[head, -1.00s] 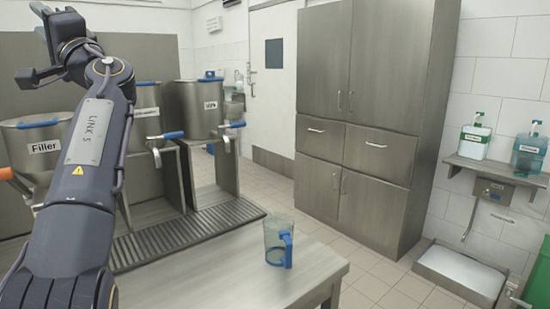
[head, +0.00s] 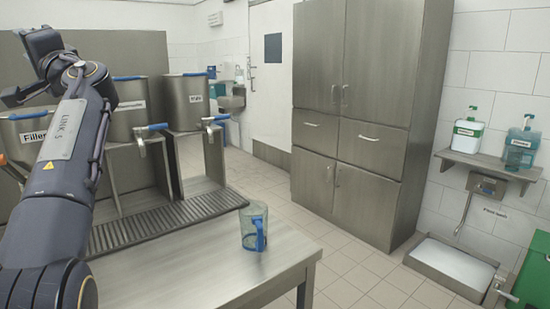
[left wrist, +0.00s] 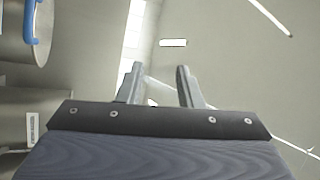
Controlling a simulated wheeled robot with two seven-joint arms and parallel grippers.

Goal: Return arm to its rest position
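My left arm rises from the lower left of the head view, bent upward. My left gripper (head: 22,68) is at the upper left edge, high above the table and in front of the filler vessels. Its two fingers stand apart with nothing between them, which the left wrist view (left wrist: 158,84) also shows. A clear jug with a blue handle (head: 253,228) stands upright on the steel table (head: 195,270), well away from the gripper. My right gripper is not in view.
A tall steel cabinet (head: 365,120) stands at the back. A shelf (head: 487,166) with two dispensers is at the right. Floor between is clear.

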